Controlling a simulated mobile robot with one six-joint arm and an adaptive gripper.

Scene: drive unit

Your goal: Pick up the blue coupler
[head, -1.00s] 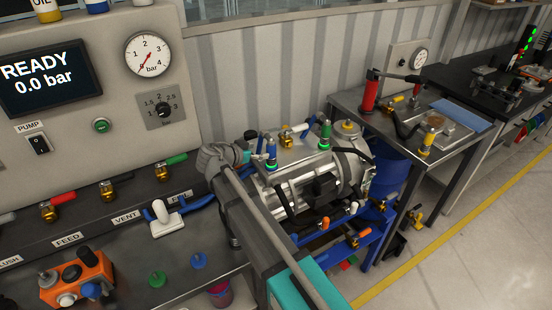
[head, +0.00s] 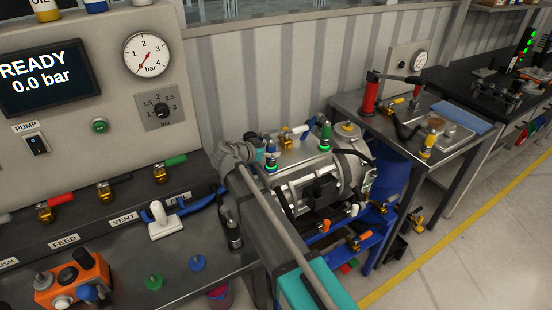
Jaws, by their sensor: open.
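A blue-topped coupler (head: 271,151) stands upright on the near top side of the grey drive unit (head: 294,186), with a green ring at its foot. A similar green-topped coupler (head: 325,133) stands to its right. I take the blue-topped one as the blue coupler. My grey and teal arm reaches up from the bottom, in front of the drive unit's left end. Nothing shows touching the blue coupler's top.
A pump panel (head: 80,125) stands behind. A side table (head: 372,128) with a red-handled press is at right. Floor is clear at lower right.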

